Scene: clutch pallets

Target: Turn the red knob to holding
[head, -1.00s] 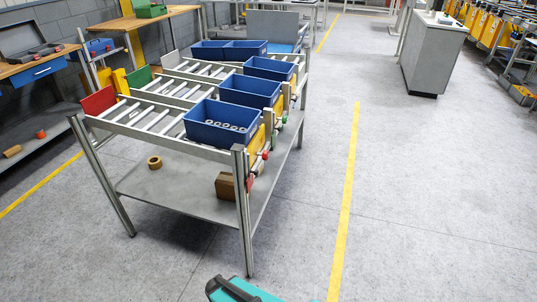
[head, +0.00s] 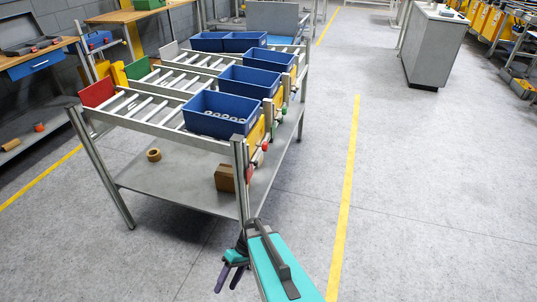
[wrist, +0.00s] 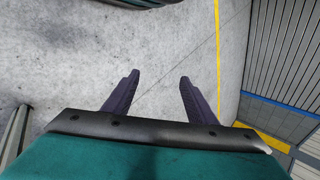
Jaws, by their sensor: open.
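A small red knob (head: 265,146) sits on the right-hand end of the nearest lane of the roller rack, beside a yellow panel. A green knob (head: 284,111) shows on the lane behind it. My gripper (head: 232,279) is low in the head view, in front of the rack's near corner leg and below the red knob. It points down toward the floor, well apart from the knob. In the wrist view its two dark fingers (wrist: 160,88) are spread wide with only grey floor between them. The wrist view does not show the knob.
Blue bins (head: 219,116) stand on the rack's lanes, the nearest holding several rings. The rack's near corner leg (head: 241,180) is close to my arm. A brown box (head: 225,178) and a tape roll (head: 153,155) lie on the lower shelf. Floor right of the rack is clear.

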